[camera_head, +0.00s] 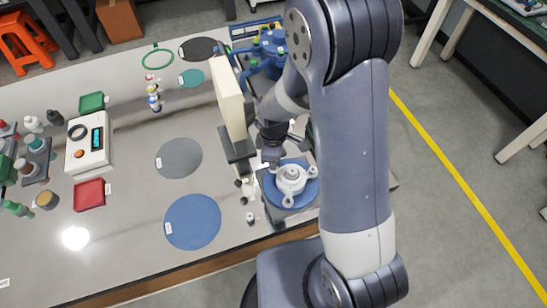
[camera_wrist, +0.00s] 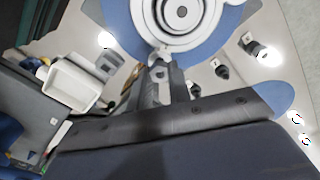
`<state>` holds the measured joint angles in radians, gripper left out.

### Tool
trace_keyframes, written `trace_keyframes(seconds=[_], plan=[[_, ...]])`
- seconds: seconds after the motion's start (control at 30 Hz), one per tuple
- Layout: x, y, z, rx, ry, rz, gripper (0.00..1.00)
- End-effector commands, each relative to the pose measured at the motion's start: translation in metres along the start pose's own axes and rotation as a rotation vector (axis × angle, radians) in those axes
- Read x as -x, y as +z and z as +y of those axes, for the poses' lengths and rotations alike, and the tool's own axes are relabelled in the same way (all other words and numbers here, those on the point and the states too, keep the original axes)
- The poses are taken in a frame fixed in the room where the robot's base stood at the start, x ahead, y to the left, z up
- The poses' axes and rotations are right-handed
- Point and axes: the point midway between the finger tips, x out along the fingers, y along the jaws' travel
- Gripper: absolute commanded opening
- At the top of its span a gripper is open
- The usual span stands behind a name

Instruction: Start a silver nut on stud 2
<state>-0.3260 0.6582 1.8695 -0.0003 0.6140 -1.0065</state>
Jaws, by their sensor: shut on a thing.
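A white round fixture (camera_head: 291,179) with lobes around its rim sits on a blue disc (camera_head: 309,194) beside the table's right edge. In the wrist view the fixture (camera_wrist: 181,14) fills the top, with concentric rings and a dark centre. My gripper (camera_wrist: 160,62) is shut, with its tips at a small pale lobe on the fixture's near rim. In the head view my gripper (camera_head: 271,155) is at the fixture's upper left, partly hidden by my arm. The silver nut in its jaws cannot be made out clearly. Which stud is number 2 cannot be read.
A tall cream block (camera_head: 229,98) stands close to the left of my arm. Small dark-and-white parts (camera_head: 250,217) lie left of the fixture. A blue machine (camera_head: 262,50) stands behind. Flat blue (camera_head: 193,222) and grey (camera_head: 179,158) discs lie on the table's open middle.

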Motion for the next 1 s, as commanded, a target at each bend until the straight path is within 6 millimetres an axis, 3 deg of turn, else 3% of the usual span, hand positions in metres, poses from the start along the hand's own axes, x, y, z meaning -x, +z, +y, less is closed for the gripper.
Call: trace_keyframes(seconds=[1.0], plan=[[-0.0079, 0.0002, -0.0001, -0.003, 0.000, 0.000, 0.00]])
